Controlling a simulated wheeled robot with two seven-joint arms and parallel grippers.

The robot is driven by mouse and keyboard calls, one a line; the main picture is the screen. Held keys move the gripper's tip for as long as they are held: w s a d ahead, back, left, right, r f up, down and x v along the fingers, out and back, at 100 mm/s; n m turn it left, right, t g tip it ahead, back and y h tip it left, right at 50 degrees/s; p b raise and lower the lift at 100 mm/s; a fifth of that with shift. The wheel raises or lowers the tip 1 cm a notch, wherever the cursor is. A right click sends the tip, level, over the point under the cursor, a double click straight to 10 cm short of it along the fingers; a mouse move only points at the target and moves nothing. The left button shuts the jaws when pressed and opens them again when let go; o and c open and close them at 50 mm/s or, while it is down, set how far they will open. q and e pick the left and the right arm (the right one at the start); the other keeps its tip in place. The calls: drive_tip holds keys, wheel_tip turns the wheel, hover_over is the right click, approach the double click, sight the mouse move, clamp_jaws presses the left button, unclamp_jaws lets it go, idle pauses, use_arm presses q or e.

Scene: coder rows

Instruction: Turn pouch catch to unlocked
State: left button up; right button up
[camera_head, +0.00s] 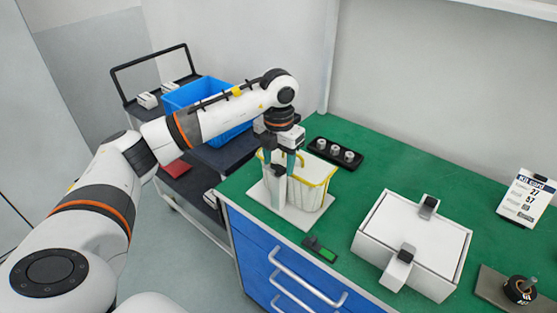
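A white pouch (318,182) with yellow trim stands upright on a white base plate (297,217) at the left end of the green bench. My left gripper (280,167) points down at the pouch's left front side, its fingers in front of the pouch and close to a pale upright piece (278,190). The fingers and wrist cover that part of the pouch. I cannot make out the catch or its position, nor whether the fingers are closed on anything. My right gripper is out of view.
A black holder (335,153) with three pale cylinders lies behind the pouch. A small device with a green screen (320,249) is at the front edge. A white box (414,243) with two clasps, a sign (526,198) and a black knob (520,289) are right. A blue crate (205,95) sits on a trolley.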

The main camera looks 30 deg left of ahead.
sight(279, 165)
use_arm(q)
drive_tip(key=shift+o, duration=0.6)
drive_tip(key=shift+f, duration=0.1)
drive_tip(key=shift+r, duration=0.25)
wheel_tip(279, 165, up, 7)
drive_tip(key=shift+f+b, duration=0.2)
drive_tip(key=shift+b, duration=0.7)
wheel_tip(279, 165, up, 5)
drive_tip(key=shift+p, duration=0.4)
